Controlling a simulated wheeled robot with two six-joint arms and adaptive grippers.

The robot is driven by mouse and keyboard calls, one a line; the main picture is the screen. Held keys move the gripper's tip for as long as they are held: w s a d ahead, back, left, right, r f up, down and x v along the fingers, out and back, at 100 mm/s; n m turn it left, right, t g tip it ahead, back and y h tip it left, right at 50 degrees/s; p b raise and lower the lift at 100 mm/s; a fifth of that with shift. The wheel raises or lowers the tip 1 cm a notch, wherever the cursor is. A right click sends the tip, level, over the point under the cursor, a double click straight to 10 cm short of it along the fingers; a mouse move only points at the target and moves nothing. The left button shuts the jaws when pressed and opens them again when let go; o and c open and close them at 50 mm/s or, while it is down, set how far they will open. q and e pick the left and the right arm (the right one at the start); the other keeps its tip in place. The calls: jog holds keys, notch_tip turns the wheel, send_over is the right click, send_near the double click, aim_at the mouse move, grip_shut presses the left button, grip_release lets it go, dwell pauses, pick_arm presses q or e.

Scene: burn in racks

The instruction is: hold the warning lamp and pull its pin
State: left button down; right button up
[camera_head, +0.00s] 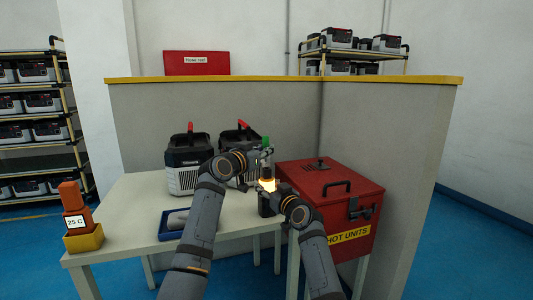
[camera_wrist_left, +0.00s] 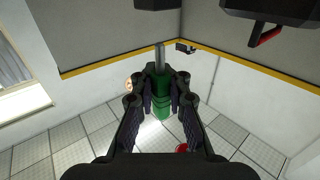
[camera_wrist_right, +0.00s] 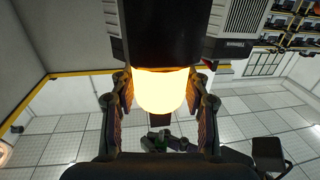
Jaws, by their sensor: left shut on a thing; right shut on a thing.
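The warning lamp (camera_head: 267,185) has a glowing yellow-orange dome and a dark body (camera_head: 265,206). My right gripper (camera_head: 272,186) is shut on the lamp from the right. In the right wrist view the bright dome (camera_wrist_right: 160,90) is between the fingers, under the dark body. My left gripper (camera_head: 266,153) is above the lamp, shut on the pin's green handle (camera_head: 266,141). In the left wrist view the green handle (camera_wrist_left: 161,105) is between the fingers, and a thin grey rod (camera_wrist_left: 160,58) sticks out past them. The rod's far end looks clear of anything there.
A red box (camera_head: 330,190) marked "HOT UNITS" stands right of the lamp. Two black-and-grey units (camera_head: 188,162) stand on the table (camera_head: 135,205) behind my left arm. Grey partitions enclose the back.

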jog(key=shift+f, duration=0.1)
jog(key=o, duration=1.4)
